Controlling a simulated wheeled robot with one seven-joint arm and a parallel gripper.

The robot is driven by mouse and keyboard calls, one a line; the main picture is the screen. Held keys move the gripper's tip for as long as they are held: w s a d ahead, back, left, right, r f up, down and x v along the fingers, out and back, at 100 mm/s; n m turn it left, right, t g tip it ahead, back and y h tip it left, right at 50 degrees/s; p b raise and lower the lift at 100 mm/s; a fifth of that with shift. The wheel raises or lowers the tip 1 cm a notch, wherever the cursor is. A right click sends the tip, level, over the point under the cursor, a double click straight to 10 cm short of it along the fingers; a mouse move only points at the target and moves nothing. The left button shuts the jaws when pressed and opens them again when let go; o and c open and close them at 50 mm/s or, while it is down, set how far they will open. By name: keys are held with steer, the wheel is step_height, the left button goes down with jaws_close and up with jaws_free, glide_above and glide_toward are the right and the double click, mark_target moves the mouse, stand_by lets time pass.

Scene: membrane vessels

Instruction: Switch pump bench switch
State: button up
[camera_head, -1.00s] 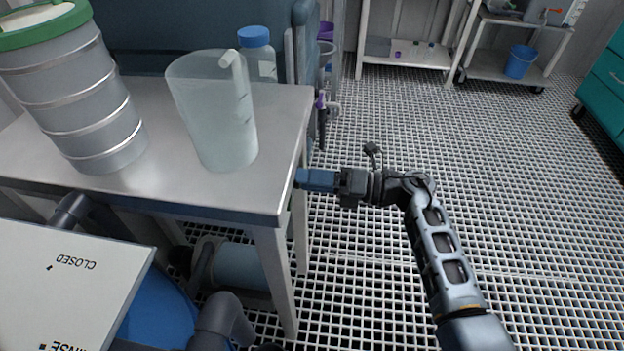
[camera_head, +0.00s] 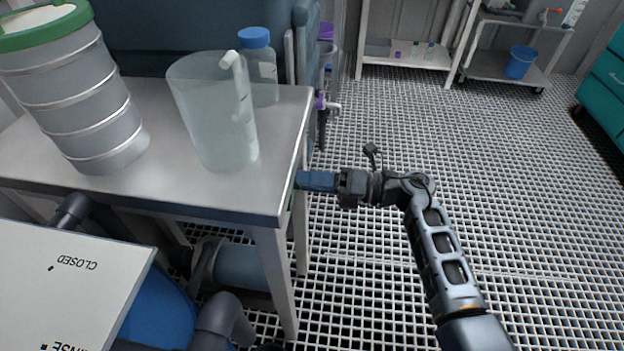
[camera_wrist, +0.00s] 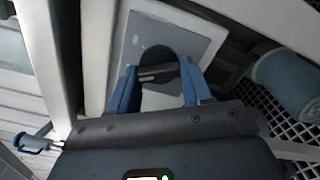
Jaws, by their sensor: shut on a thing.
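The pump bench (camera_head: 215,190) has a shiny metal top and pale legs, at the left in the head view. My gripper (camera_head: 300,180) reaches in from the right at the bench's right edge, just below the top. In the wrist view, a pale grey plate (camera_wrist: 193,42) carries a dark round switch (camera_wrist: 155,55) with a bar-like handle across it. The two blue fingers of my gripper (camera_wrist: 158,73) stand on either side of this handle and are shut on it. The switch is hidden in the head view.
On the bench stand a translucent jug (camera_head: 215,120), a blue-capped bottle (camera_head: 262,75) and a ribbed vessel (camera_head: 85,95) with a green rim. A white label board (camera_head: 70,290) is at lower left. Open grated floor (camera_head: 520,180) lies to the right.

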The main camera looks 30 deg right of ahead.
steer(key=shift+r, duration=0.1)
steer(key=m+p, duration=0.2)
steer(key=p, duration=0.1)
steer(key=shift+r+m, duration=0.15)
steer(key=shift+m, duration=0.25)
steer(key=m+p, duration=0.3)
steer(key=shift+m, duration=0.4)
steer(key=m+p, duration=0.3)
steer(key=m, duration=0.2)
steer(key=shift+p, duration=0.35)
steer(key=o, duration=1.1)
steer(key=shift+c, duration=0.2)
steer(key=shift+d, duration=0.1)
steer(key=v, duration=0.7)
steer(key=shift+s+d, duration=0.2)
steer(key=shift+s, duration=0.1)
